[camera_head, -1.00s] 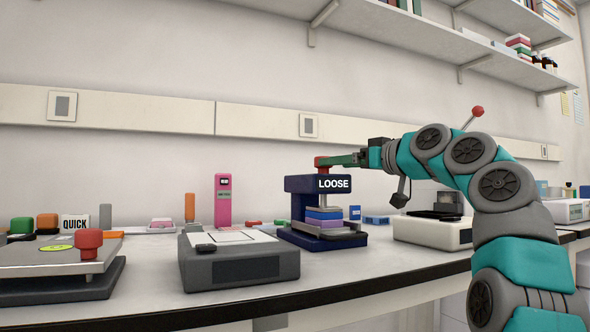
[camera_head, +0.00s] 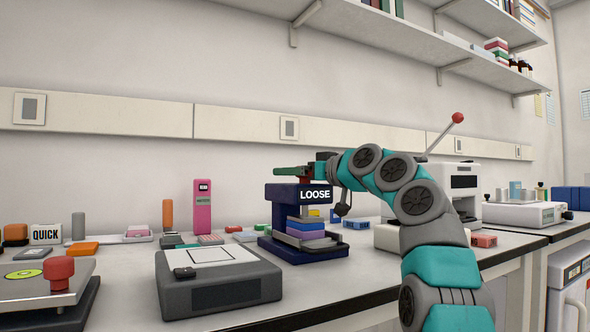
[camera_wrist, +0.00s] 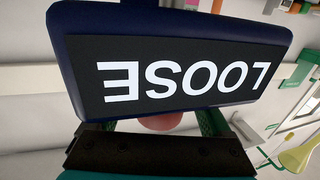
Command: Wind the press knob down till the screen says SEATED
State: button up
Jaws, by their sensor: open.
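The dark blue press (camera_head: 284,246) stands on the bench with a stack of blue and violet plates (camera_head: 306,230) inside it. Its screen (camera_head: 315,194) reads LOOSE, and the same screen fills much of the wrist view, upside down (camera_wrist: 185,82). The red press knob (camera_head: 304,181) is on top, mostly hidden by my gripper. My gripper (camera_head: 290,171) is open, its green fingers at the press top, reaching across the knob. In the wrist view the red knob (camera_wrist: 160,122) shows between the two fingers, partly covered by the screen housing. I cannot tell whether they touch it.
A grey flat device (camera_head: 217,284) stands in front-left of the press. A plate with a red knob (camera_head: 58,274) is at far left. A pink stand (camera_head: 202,206) is behind. A white machine (camera_head: 462,183) stands at right. Shelves (camera_head: 400,35) hang above.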

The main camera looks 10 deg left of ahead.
grip_shut()
dwell(0.6)
jog(key=shift+d+f+m+t+h+b, duration=0.1)
jog(key=shift+m+t+h+b, duration=0.4)
jog(key=shift+t, duration=0.1)
jog(key=shift+w+h, duration=0.1)
jog(key=shift+h, duration=0.2)
jog(key=shift+w+d+m+t+h, duration=0.15)
jog(key=shift+d+m+t+h, duration=0.05)
jog(key=shift+m+t+h, duration=0.8)
jog(key=shift+w+d+r+m+t+h+p, duration=0.15)
jog(key=shift+m+t+h+p, duration=0.2)
jog(key=shift+m+h+p, duration=0.2)
jog(key=shift+s+d+r+m+t+h+p, duration=0.15)
jog(key=shift+m+t+h+p, duration=0.25)
jog(key=shift+h, duration=0.25)
jog(key=shift+w+d+f+m+t+h+p, duration=0.2)
jog(key=shift+m+h+p, duration=0.25)
jog(key=shift+h+p, duration=0.5)
